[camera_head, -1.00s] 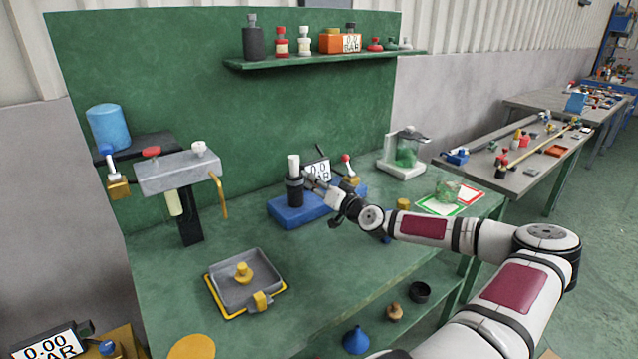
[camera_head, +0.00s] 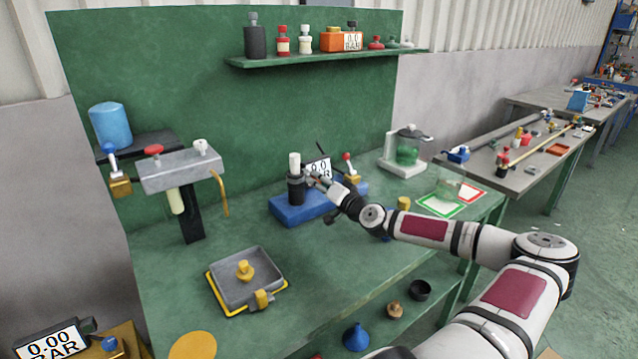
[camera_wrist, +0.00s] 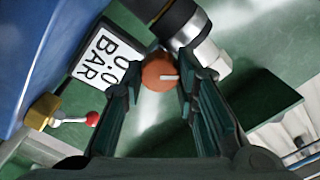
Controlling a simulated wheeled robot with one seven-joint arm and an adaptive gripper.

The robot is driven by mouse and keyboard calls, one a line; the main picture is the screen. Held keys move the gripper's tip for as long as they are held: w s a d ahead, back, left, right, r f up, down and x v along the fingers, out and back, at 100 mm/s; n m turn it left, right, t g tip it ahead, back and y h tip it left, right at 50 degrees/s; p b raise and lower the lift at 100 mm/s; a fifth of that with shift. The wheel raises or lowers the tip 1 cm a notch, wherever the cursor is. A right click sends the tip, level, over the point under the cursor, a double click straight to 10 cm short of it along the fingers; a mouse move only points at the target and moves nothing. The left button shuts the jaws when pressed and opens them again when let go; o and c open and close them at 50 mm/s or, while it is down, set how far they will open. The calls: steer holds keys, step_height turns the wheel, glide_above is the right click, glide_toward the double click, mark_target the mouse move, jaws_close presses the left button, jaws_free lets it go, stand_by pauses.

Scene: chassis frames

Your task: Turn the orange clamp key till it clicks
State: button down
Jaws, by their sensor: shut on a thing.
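The orange clamp key (camera_wrist: 158,75) is a round knob with a pale line across its face, in the middle of the wrist view. My gripper (camera_wrist: 158,82) has its dark fingertips on either side of the key and is shut on it. In the head view my gripper (camera_head: 318,180) is beside the black cylinder (camera_head: 296,189) with a white top, which stands upright on a blue base (camera_head: 290,213). The key is too small and covered to make out clearly there. A gauge (camera_head: 318,167) reading 0.0 BAR is just behind; it also shows in the wrist view (camera_wrist: 103,57).
A brass valve with a red-balled lever (camera_head: 349,168) is right of the gauge, close to my gripper. A grey tray (camera_head: 264,286) lies front left. A metal manifold (camera_head: 180,172) stands at left. A glass jar (camera_head: 408,150) is at back right.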

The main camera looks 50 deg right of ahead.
steer(key=c, duration=1.2)
jaws_free()
steer(key=shift+c, duration=0.2)
steer(key=v, duration=1.2)
steer(key=shift+s+d, duration=0.1)
